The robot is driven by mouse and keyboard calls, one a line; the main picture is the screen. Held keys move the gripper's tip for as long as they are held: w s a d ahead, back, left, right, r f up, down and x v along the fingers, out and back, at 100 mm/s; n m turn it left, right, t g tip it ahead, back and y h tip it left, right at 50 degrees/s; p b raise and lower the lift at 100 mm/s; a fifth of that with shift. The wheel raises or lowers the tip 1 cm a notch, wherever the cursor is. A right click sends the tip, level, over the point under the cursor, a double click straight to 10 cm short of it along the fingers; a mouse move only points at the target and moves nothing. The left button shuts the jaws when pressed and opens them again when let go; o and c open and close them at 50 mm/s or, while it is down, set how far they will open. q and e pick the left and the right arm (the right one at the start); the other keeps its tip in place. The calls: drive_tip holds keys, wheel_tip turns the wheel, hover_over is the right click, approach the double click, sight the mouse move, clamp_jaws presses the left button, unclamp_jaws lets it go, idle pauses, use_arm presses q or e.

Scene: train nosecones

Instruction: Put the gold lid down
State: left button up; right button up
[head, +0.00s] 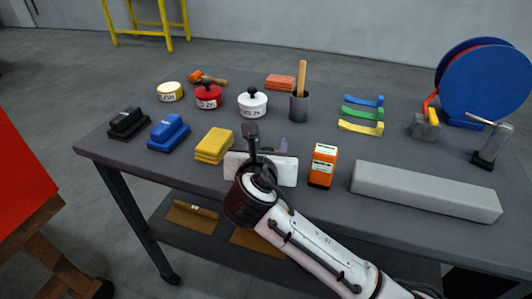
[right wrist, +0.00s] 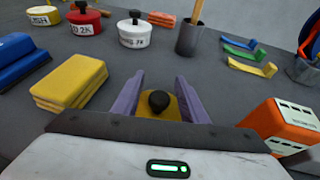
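The gold lid (right wrist: 172,109) with its black knob shows in the right wrist view between the purple fingers of my right gripper (right wrist: 160,100). The fingers lie against both its sides, so the gripper is shut on it. In the head view my right gripper (head: 283,146) is over the front middle of the table, and the lid is hidden. The height of the lid above the table is hard to tell. A gold tin (head: 170,92) with no knobbed lid on it stands at the back left. My left gripper is out of view.
Red pot (head: 208,97) and white pot (head: 252,104), both lidded, stand behind. Yellow pads (head: 214,145) lie left of the gripper; an orange box (head: 323,165) and grey bar (head: 425,190) stand right. The dark tabletop (head: 300,136) is bare just beyond the gripper.

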drive_tip(key=p+v, duration=0.1)
drive_tip(key=v, duration=0.9)
drive_tip(key=shift+s+r, duration=0.15)
drive_tip(key=shift+s, duration=0.3)
